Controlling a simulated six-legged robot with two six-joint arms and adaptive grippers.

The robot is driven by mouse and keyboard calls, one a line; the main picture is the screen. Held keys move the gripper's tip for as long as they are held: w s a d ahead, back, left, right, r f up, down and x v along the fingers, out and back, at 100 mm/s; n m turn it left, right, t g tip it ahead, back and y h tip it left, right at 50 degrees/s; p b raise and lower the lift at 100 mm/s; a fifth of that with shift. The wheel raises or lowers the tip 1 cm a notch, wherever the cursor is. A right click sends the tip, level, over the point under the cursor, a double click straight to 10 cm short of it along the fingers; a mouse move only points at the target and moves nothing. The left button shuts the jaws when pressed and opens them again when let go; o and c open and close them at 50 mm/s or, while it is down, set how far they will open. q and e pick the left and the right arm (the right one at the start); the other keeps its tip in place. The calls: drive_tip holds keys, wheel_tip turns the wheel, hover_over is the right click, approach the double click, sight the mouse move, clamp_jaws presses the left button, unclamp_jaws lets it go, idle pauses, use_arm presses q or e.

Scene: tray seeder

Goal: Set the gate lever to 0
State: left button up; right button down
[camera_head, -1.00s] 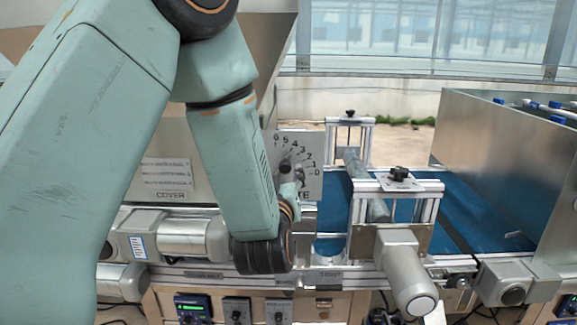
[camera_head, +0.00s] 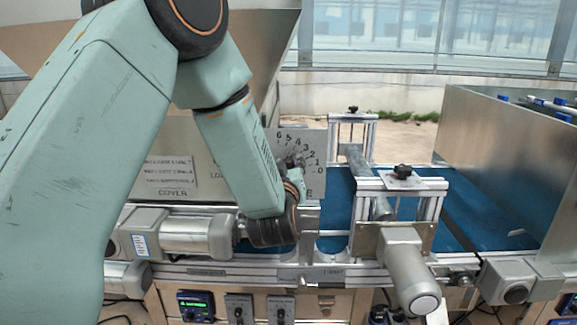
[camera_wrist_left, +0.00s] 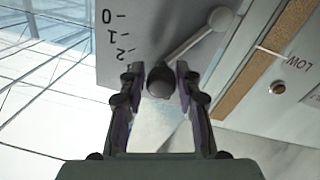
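The gate lever (camera_wrist_left: 190,39) is a pale rod with a dark round knob (camera_wrist_left: 160,82) on a grey scale plate (camera_wrist_left: 165,22). In the left wrist view the labels 0, 1 and 2 show, and the lever points past 2, away from 0. Its exact number is hidden behind a finger. In the head view the left gripper (camera_head: 293,172) is at the numbered plate (camera_head: 312,145), partly covering the lever. My right gripper is in neither view.
A metal hopper stands behind my left arm. A blue conveyor belt (camera_head: 335,205) runs to the right under an aluminium frame with a black knob (camera_head: 403,171). A motor cylinder (camera_head: 408,275) juts forward. A metal side panel (camera_head: 495,165) is at right. Control boxes (camera_head: 195,305) sit below.

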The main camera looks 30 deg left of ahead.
use_arm(q)
drive_tip(key=shift+s+d+r, duration=0.1)
drive_tip(key=shift+c, duration=0.8)
drive_tip(key=shift+a, duration=0.2)
drive_tip(key=c, duration=0.3)
clamp_jaws()
drive_tip(key=shift+d, duration=0.1)
